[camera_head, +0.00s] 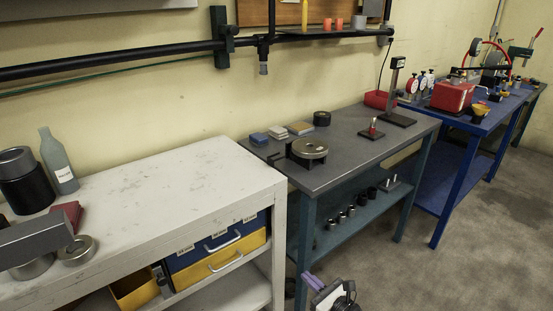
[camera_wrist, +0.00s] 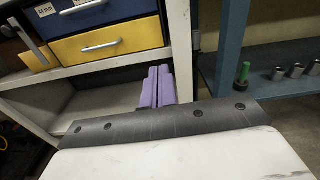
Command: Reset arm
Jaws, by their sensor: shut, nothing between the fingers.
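My gripper (camera_head: 311,281) shows at the bottom edge of the head view, low in front of the grey metal bench and right of the white bench. In the wrist view its two purple fingers (camera_wrist: 159,86) lie side by side, pressed together with nothing between them. They point toward the open shelf under the white bench's drawers. Most of my arm is below the head view's edge, so its full pose is hidden.
The white bench (camera_head: 170,190) holds a grey bottle (camera_head: 60,165) and metal parts. Blue and yellow drawers (camera_head: 222,250) are under it. The grey bench (camera_head: 345,160) has a lower shelf with several sockets (camera_wrist: 297,70). A blue bench (camera_head: 450,190) stands farther right. The floor in front of the benches is clear.

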